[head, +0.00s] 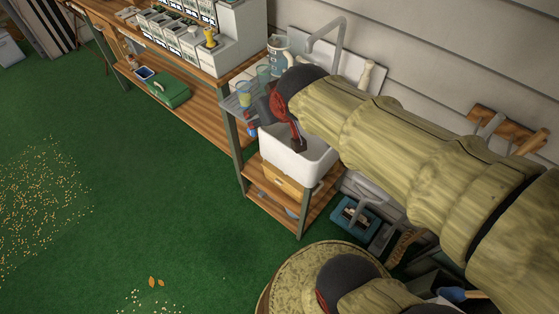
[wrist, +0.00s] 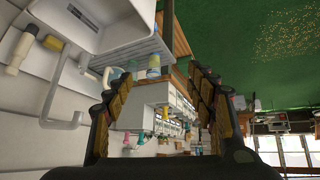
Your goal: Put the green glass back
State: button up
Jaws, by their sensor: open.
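Two tinted glasses stand on the grey ribbed drainer beside the sink: one glass with a yellow-green lower part (head: 244,94) and a greenish glass (head: 263,73) behind it. I cannot tell for sure which is the green glass. In the wrist view, a glass with a blue top and yellow base (wrist: 153,62) and a small teal glass (wrist: 116,74) show by the drainer (wrist: 142,52). My gripper (head: 296,140) is over the white sink (head: 316,168), right of the glasses. Its fingers are spread and empty in the wrist view (wrist: 152,80); the arm hides part of the sink.
A curved tap (head: 339,42) and a blue patterned jug (head: 280,48) stand behind the drainer. A wooden bench (head: 222,68) with white bins (head: 188,44) is at left, a green box (head: 168,92) on its lower shelf. Green floor is open at left.

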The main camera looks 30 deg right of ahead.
jog(key=s+a+g, duration=0.1)
jog(key=s+a, duration=0.1)
jog(key=s, duration=0.5)
jog(key=s+a+g+y, duration=0.1)
jog(key=s+a, duration=0.1)
jog(key=s, duration=0.4)
jog(key=shift+s+a+f+n, duration=0.25)
jog(key=shift+s+a+n, duration=0.05)
jog(key=shift+s+a, duration=0.1)
